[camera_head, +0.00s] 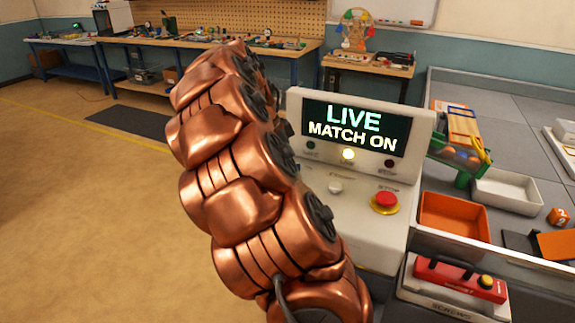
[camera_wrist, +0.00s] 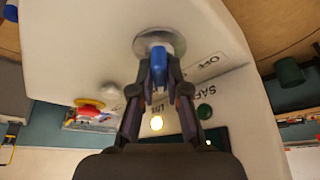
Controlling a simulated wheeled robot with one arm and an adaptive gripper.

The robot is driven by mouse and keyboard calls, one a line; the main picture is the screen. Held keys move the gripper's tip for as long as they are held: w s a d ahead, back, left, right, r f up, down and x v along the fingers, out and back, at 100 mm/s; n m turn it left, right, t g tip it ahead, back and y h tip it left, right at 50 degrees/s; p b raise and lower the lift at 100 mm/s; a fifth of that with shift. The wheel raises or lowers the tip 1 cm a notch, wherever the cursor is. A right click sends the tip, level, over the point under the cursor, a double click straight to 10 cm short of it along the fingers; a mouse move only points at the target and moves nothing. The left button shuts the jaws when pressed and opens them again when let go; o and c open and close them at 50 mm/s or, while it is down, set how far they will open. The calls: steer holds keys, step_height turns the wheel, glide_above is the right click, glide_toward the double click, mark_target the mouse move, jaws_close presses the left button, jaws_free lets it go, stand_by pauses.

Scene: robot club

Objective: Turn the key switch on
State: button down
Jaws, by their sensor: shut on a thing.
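The key switch (camera_wrist: 175,38) is a round metal disc on the pale console (camera_head: 365,225). A blue key (camera_wrist: 158,56) sits in it. In the wrist view my gripper (camera_wrist: 159,75) is shut on the blue key, one dark finger on each side. A label beside the switch shows "OFF". In the head view my copper arm hides the key switch and the gripper.
A red mushroom button (camera_head: 385,200) and a white knob (camera_head: 335,187) are on the console. An orange tray (camera_head: 455,216), a white tray (camera_head: 507,190) and a red device (camera_head: 460,279) lie to the right. Workbenches (camera_head: 140,42) stand at the back. Floor at the left is open.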

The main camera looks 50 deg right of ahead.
steer(key=shift+s, duration=0.1)
steer(key=c, duration=1.2)
jaws_free()
steer(key=shift+o, duration=0.2)
steer(key=shift+r, duration=0.15)
steer(key=v, duration=1.1)
steer(key=shift+r, duration=0.35)
steer(key=shift+a, duration=0.25)
